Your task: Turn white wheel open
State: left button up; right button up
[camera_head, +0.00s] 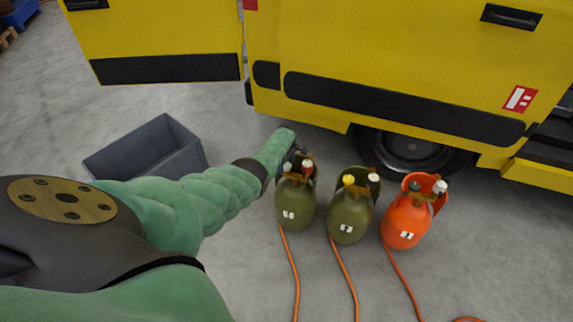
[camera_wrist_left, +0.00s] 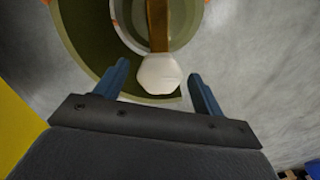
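The white wheel (camera_wrist_left: 159,73) sits at the end of a brown valve stem (camera_wrist_left: 157,25) inside the round collar of an olive cylinder (camera_wrist_left: 85,35). In the left wrist view my left gripper (camera_wrist_left: 160,88) is open, with its two blue fingers on either side of the wheel and a gap on each side. In the head view the left gripper (camera_head: 291,157) is at the top of the left olive cylinder (camera_head: 294,208), which also carries a red wheel (camera_head: 307,166). The gripper partly hides that valve. My right gripper is in neither view.
A middle olive cylinder (camera_head: 349,217) with a yellow wheel (camera_head: 348,180) and an orange cylinder (camera_head: 403,229) stand to the right. Orange hoses (camera_head: 293,265) run across the floor. A yellow vehicle (camera_head: 390,60) stands behind; a grey bin (camera_head: 150,150) is at left.

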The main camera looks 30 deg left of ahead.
aim_at(286, 165)
pick_arm(q)
jog(key=shift+r, duration=0.25)
notch_tip(286, 165, up, 3)
jog(key=shift+f+p, duration=0.2)
jog(key=shift+p, duration=0.5)
notch_tip(286, 165, up, 3)
jog(key=shift+r, duration=0.85)
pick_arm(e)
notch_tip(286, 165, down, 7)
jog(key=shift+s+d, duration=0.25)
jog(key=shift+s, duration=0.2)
